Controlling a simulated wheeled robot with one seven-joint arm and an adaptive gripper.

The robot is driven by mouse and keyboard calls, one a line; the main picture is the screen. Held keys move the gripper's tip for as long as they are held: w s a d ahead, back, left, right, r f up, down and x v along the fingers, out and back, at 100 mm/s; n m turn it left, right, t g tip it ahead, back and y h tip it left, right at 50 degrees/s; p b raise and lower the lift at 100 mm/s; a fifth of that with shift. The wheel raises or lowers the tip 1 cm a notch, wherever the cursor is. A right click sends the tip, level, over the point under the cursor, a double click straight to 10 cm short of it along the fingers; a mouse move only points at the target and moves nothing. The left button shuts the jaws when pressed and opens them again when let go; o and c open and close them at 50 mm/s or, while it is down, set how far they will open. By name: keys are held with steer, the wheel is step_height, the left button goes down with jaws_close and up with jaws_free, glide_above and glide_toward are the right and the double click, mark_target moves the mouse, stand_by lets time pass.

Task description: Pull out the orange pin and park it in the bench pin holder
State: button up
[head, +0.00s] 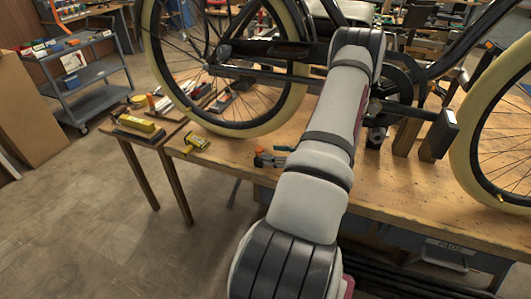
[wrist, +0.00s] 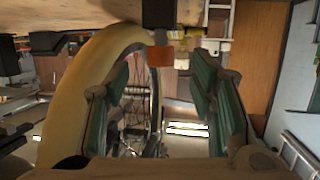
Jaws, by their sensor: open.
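In the wrist view, an orange block-like piece (wrist: 160,56), which looks like the head of the orange pin, adjoins a dark block (wrist: 158,14) at the top of the picture. My gripper (wrist: 161,75) is open, with its green-padded fingers left and right of the orange piece in the picture. The fingers do not touch it; I cannot tell how far beyond the tips it lies. I cannot identify the bench pin holder for certain in either view.
The trike's cream-tyred wheel (head: 279,108) stands over the wooden bench (head: 400,190).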

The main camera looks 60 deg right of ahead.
steer(key=v, duration=0.6)
steer(key=shift+s, duration=0.45)
steer(key=shift+a+r, duration=0.1)
steer(key=shift+r, duration=0.05)
